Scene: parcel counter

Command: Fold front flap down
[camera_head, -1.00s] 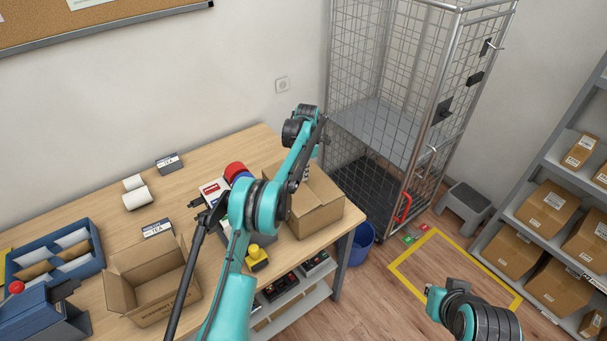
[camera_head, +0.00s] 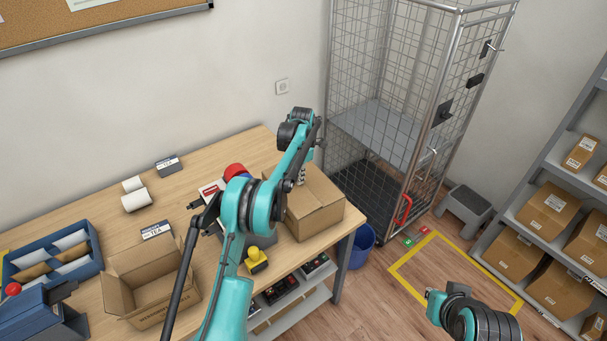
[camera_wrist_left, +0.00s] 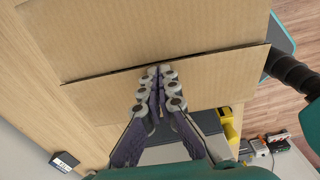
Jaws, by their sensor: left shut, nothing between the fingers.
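The cardboard box (camera_head: 316,213) stands at the right end of the counter, partly hidden behind my left arm. My left gripper (camera_head: 301,176) is over its top, shut and empty. In the left wrist view the gripper (camera_wrist_left: 160,72) has its fingertips together at the dark seam between two cardboard panels. The larger panel (camera_wrist_left: 150,35) lies beyond the tips; a narrower panel (camera_wrist_left: 100,95) runs under the fingers. I cannot tell for sure which is the front flap or whether the tips touch it.
An open box (camera_head: 150,285) stands at the front left of the counter (camera_head: 110,215). A yellow-topped object (camera_head: 256,260) is left of the closed-looking box. A wire cage (camera_head: 395,120) stands behind on the right, and a blue bin (camera_head: 362,245) beside the counter.

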